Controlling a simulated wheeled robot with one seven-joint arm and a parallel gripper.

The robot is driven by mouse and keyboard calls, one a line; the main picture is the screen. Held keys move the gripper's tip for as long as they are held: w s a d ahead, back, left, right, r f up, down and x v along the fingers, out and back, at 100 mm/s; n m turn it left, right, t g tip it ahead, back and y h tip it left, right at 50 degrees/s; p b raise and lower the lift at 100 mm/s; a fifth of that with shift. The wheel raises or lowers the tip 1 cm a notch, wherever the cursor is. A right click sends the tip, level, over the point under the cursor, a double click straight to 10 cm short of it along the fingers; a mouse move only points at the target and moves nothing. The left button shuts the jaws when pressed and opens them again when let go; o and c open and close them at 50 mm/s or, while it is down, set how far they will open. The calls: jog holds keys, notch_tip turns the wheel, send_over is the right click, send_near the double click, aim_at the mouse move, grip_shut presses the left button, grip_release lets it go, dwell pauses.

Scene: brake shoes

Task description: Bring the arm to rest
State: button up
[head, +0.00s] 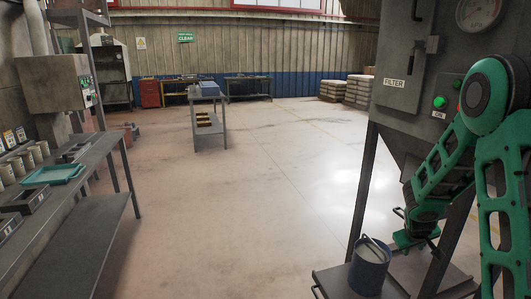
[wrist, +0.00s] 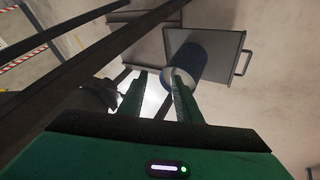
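My green arm reaches down the right side of the head view, in front of the grey filter cabinet (head: 405,85). My gripper (head: 410,240) hangs low beside the cabinet's legs, above and to the right of a blue-grey bucket (head: 368,272). In the wrist view my gripper (wrist: 158,75) shows two green fingers apart, with bare floor between them. The bucket (wrist: 200,58) appears beyond the right fingertip, which overlaps it in the picture. I cannot tell whether they touch.
The bucket stands on a low dark tray (head: 330,285) with a handle. A grey workbench (head: 100,150) with cups and a teal tray (head: 55,174) stands at left. A small table (head: 208,95) is farther back. The middle floor is clear.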

jog(key=s+a+r+m+g+y, duration=0.1)
jog(key=s+r, duration=0.4)
jog(key=s, duration=0.8)
jog(key=s+a+r+m+g+y, duration=0.2)
jog(key=s+a+r, duration=0.3)
jog(key=s, duration=0.8)
jog(key=s+a+r+m+g+y, duration=0.1)
jog(key=s+a+r+m+g, duration=0.1)
jog(key=s+r, duration=0.5)
jog(key=s+a+m, duration=0.1)
jog(key=s+m, duration=0.1)
jog(key=s, duration=0.4)
jog(key=shift+s+y, duration=0.25)
jog(key=shift+y, duration=0.15)
jog(key=shift+a, duration=0.1)
jog(key=shift+w+f, duration=0.2)
jog(key=shift+w, duration=0.45)
